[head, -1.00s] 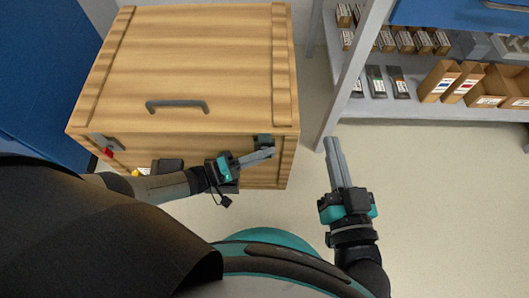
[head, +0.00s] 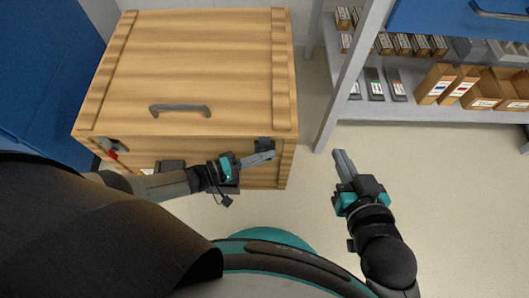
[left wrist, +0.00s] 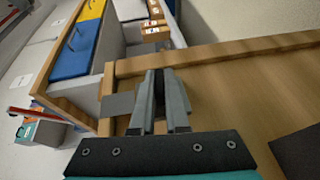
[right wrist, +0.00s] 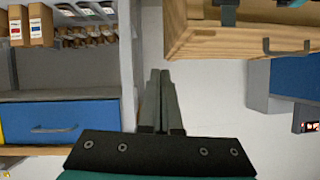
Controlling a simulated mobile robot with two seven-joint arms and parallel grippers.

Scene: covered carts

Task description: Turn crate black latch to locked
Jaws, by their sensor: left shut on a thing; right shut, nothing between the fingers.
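The wooden crate (head: 200,65) stands shut at the left in the head view, with a grey handle (head: 180,108) on its lid. The black latch (head: 264,143) is at the right of its front face, just below the lid edge. My left gripper (head: 271,155) is at this latch, shut on it; its fingers partly hide it. In the left wrist view the fingers (left wrist: 160,78) are closed beside a dark grey plate (left wrist: 117,104) against the wood. The latch's exact angle is hard to tell. My right gripper (head: 338,153) is shut and empty, to the right of the crate.
A second latch with a red part (head: 112,153) is at the crate's left front. A shelf rack (head: 430,112) with small boxes stands at the right. A blue cabinet (head: 45,70) is at the far left.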

